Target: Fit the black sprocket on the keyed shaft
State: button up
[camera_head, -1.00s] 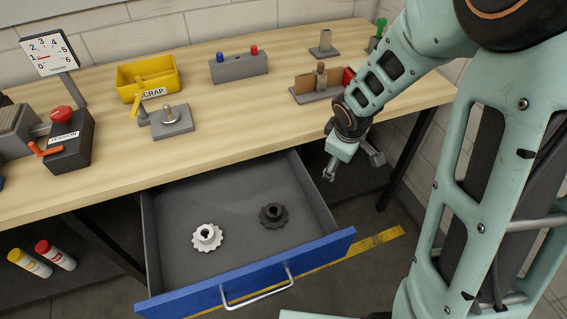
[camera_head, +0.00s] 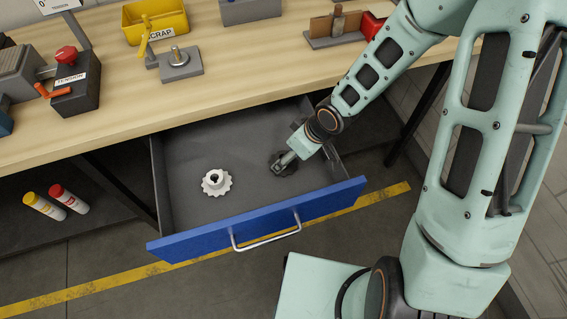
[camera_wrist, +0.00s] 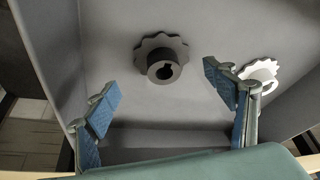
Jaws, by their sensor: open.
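The black sprocket (camera_head: 280,168) lies in the open drawer, partly hidden by my gripper in the head view. In the wrist view the black sprocket (camera_wrist: 161,60) shows hub up, with a keyed bore, between and beyond my fingers. My gripper (camera_wrist: 162,88) is open and empty, apart from the sprocket. It also shows in the head view (camera_head: 284,160), low in the drawer's right part. A short upright metal shaft (camera_head: 176,52) stands on a grey block (camera_head: 181,69) on the bench, with nothing seen on it above its base collar. Its key is too small to make out.
A white sprocket (camera_head: 216,182) lies left of the black one; it is partly behind my right finger in the wrist view (camera_wrist: 262,72). The drawer's blue front (camera_head: 255,221) and side walls bound the space. A yellow scrap bin (camera_head: 155,20) stands behind the shaft block.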

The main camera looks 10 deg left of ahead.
jog(key=shift+a+b+x, duration=0.2)
jog(key=shift+b+x, duration=0.2)
jog(key=shift+x, duration=0.75)
jog(key=shift+a+b+x, duration=0.15)
jog(key=shift+b+x, duration=0.25)
jog(key=shift+x, duration=0.8)
jog(key=shift+a+f, duration=0.15)
jog(key=shift+f, duration=0.15)
jog(key=c, duration=1.3)
